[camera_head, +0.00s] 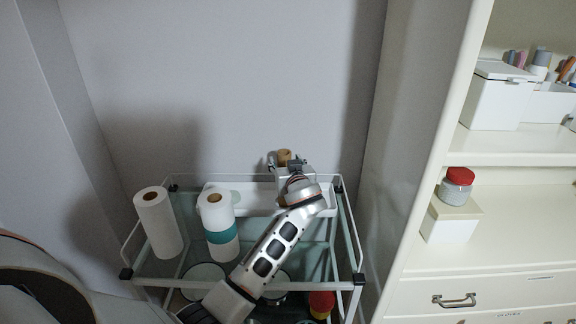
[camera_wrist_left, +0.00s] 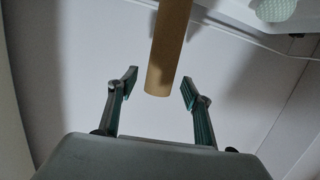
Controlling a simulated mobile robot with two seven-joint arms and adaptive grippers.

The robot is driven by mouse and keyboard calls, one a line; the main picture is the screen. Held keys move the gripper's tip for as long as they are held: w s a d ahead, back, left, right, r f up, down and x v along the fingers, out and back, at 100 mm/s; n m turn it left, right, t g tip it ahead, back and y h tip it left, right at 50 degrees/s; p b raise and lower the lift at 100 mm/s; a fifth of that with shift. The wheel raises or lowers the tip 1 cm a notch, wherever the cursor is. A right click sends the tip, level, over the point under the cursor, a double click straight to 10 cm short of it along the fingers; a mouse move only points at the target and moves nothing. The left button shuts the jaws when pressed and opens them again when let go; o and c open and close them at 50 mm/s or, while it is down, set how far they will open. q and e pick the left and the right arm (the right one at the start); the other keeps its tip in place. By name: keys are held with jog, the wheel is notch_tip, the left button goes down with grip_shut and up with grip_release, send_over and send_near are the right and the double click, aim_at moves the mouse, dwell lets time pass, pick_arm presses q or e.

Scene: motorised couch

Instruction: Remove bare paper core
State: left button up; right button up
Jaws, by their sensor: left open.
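The bare paper core (camera_head: 284,155) is a brown cardboard tube at the back of the cart, mostly hidden behind my left gripper in the head view. In the left wrist view the core (camera_wrist_left: 168,48) comes down from the top edge, and its end lies between the two fingertips. My left gripper (camera_head: 287,163) is open, with a finger on each side of the core in the wrist view (camera_wrist_left: 160,88). Gaps show between both fingers and the tube. What holds the core is hidden. My right gripper is not in view.
The glass-topped white cart (camera_head: 160,282) carries a white paper roll (camera_head: 158,225) and another roll with a teal band (camera_head: 218,222). A red-lidded container (camera_head: 321,303) is lower right. A white shelf unit (camera_head: 410,200) stands close on the right; a wall is behind.

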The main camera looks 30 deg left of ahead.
aim_at(283, 154)
pick_arm(q)
jog(key=shift+x, duration=1.5)
jog(key=c, duration=1.2)
jog(key=shift+r, duration=0.15)
